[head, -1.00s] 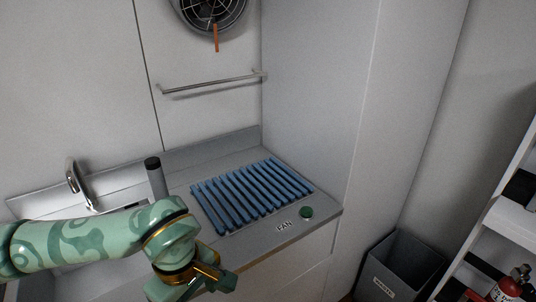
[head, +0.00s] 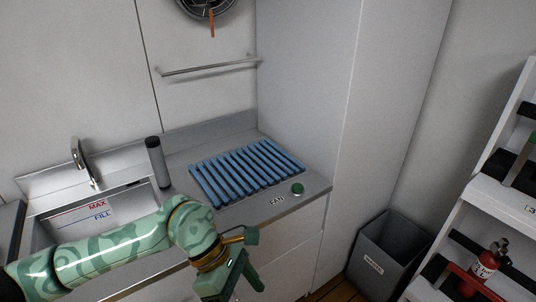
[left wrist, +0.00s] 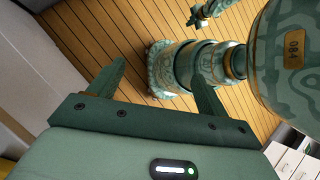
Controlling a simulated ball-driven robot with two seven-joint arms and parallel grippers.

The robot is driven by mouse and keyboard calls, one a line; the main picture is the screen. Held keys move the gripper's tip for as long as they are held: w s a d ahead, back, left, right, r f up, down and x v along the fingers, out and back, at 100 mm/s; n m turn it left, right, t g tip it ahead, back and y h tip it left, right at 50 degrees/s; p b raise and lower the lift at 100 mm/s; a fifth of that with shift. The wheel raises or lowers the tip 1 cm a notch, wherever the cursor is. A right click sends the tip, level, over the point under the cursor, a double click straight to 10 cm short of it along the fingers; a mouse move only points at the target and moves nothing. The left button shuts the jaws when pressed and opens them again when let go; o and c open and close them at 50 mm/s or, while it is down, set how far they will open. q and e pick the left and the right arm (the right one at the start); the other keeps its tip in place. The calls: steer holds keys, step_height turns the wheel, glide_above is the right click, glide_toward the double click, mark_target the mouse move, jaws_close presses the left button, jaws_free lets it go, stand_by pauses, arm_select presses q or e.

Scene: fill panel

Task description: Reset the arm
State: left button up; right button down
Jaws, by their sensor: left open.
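My left arm comes in from the lower left in the head view, in front of the counter. Its gripper (head: 246,262) hangs at the counter's front edge, pointing down and to the right. In the left wrist view, the two fingers of my left gripper (left wrist: 155,80) stand wide apart with nothing between them. Behind them are the wooden floor and my own base and arm links. My right gripper cannot be made out in the head view.
The counter holds a sink (head: 105,212) with MAX and FILL marks, a faucet (head: 84,162), a grey cylinder (head: 157,162), a blue slatted rack (head: 245,172) and a green FAN button (head: 297,188). A grey bin (head: 390,255) and a shelf with a fire extinguisher (head: 487,263) stand right.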

arm_select(q)
steer(key=w+d+f+n+t+h, duration=0.25)
steer(key=w+n+h, duration=0.25)
steer(key=n, duration=0.4)
steer(key=w+d+f+n+t+h, duration=0.2)
steer(key=w+f+n+t+h, duration=0.25)
steer(key=n, duration=0.55)
steer(key=s+a+f+n+t+y, duration=0.1)
steer(key=a+f+n+t+y, duration=0.25)
steer(key=a+f+n, duration=0.4)
steer(key=s+a+f+n+t+y, duration=0.1)
steer(key=a+f+n+t+y, duration=0.3)
steer(key=f+n, duration=0.65)
steer(key=s+a+f+n+g+y, duration=0.3)
steer(key=s+a+f+n+y, duration=0.45)
steer(key=s+f, duration=0.75)
steer(key=s+a+f+n+g, duration=0.2)
steer(key=s, duration=0.6)
steer(key=s+a+f+n+g, duration=0.2)
steer(key=s+f+n, duration=0.1)
steer(key=s, duration=0.6)
steer(key=s+a+f+n+g, duration=0.2)
steer(key=s+g, duration=0.1)
steer(key=s, duration=0.6)
steer(key=shift+s+a+f+y, duration=0.25)
steer(key=shift+a+f+y, duration=0.1)
steer(key=shift+a+f, duration=0.05)
steer(key=shift+n, duration=0.25)
